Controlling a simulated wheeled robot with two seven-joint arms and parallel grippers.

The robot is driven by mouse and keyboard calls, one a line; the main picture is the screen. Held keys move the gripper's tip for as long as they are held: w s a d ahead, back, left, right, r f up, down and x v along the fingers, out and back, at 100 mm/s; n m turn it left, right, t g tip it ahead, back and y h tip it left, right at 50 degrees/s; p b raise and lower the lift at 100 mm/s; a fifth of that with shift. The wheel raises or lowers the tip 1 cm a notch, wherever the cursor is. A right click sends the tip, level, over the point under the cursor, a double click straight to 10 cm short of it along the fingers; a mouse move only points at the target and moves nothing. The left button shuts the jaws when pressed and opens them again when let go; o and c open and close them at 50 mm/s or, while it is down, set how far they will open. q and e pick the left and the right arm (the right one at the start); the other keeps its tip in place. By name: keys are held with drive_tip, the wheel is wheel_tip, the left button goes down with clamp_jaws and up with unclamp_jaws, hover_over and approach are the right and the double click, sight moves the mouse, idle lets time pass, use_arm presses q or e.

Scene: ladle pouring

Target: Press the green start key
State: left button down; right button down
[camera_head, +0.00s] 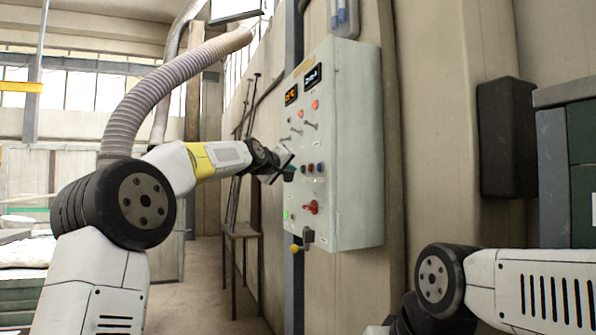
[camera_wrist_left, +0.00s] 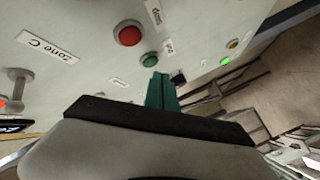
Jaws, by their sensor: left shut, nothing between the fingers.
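A pale control panel (camera_head: 345,150) hangs on the wall in the head view. In the left wrist view a round green button (camera_wrist_left: 150,59) sits beside a larger red button (camera_wrist_left: 128,33), with small labels near them. My right gripper is not in view.
The panel also bears a red knob (camera_head: 311,207), a lit green lamp (camera_wrist_left: 225,61), small displays (camera_head: 312,77) and toggle levers. A yellow-tipped lever (camera_head: 296,247) is at its lower edge. A dark box (camera_head: 506,137) hangs on the wall at right.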

use_arm(q)
drive_tip(key=shift+s+a, duration=0.25)
drive_tip(key=shift+a, duration=0.55)
drive_tip(key=shift+s+a, duration=0.25)
drive_tip(key=shift+a, duration=0.5)
drive_tip(key=shift+s+a, duration=0.25)
drive_tip(key=shift+a, duration=0.55)
drive_tip(key=s+a+f+m+g+y, duration=0.1)
drive_tip(key=s+a+f+g, duration=0.2)
drive_tip(key=s+f, duration=0.8)
drive_tip(key=s+a+f+m+g+y, duration=0.2)
drive_tip(key=s+a+f, duration=0.3)
drive_tip(key=s+f, duration=0.7)
drive_tip(key=s+a+f+m+g+y, duration=0.2)
drive_tip(key=s+f, duration=0.9)
drive_tip(key=s, duration=1.1)
drive_tip(key=a+g, duration=0.2)
drive_tip(key=shift+s+a+f, duration=0.15)
drive_tip(key=shift+s+a, duration=0.15)
drive_tip(key=shift+s, duration=0.1)
drive_tip(key=shift+w, duration=0.15)
